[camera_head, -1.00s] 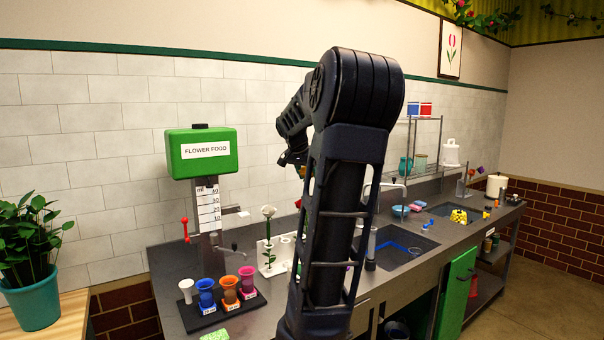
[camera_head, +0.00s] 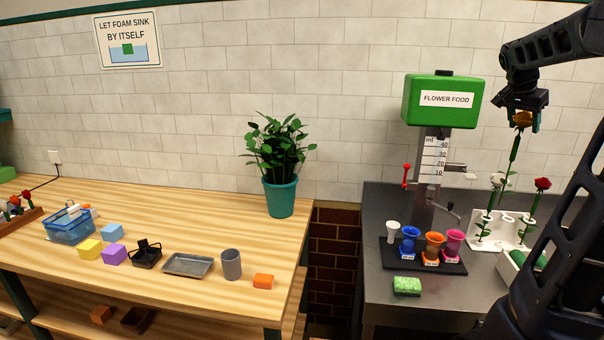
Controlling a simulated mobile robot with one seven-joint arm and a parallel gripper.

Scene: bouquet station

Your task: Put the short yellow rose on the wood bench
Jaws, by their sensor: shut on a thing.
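My gripper (camera_head: 522,112) is at the upper right, high above the grey counter, and is shut on the yellow rose (camera_head: 514,150). The orange-yellow bloom sits between the fingers and the green stem hangs down, nearly upright. Its lower end overlaps the white flower rack in the picture, so I cannot tell its exact clearance. The wood bench (camera_head: 205,303) is on the left, with a light striped top and a lower shelf. The gripper is well to the right of the bench.
The bench holds a potted plant (camera_head: 281,197), a grey cup (camera_head: 231,264), a metal tray (camera_head: 188,264), several blocks and a blue bin (camera_head: 70,226). A gap separates it from the counter. The flower food dispenser (camera_head: 440,102) and white rack (camera_head: 503,228) stand near my arm.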

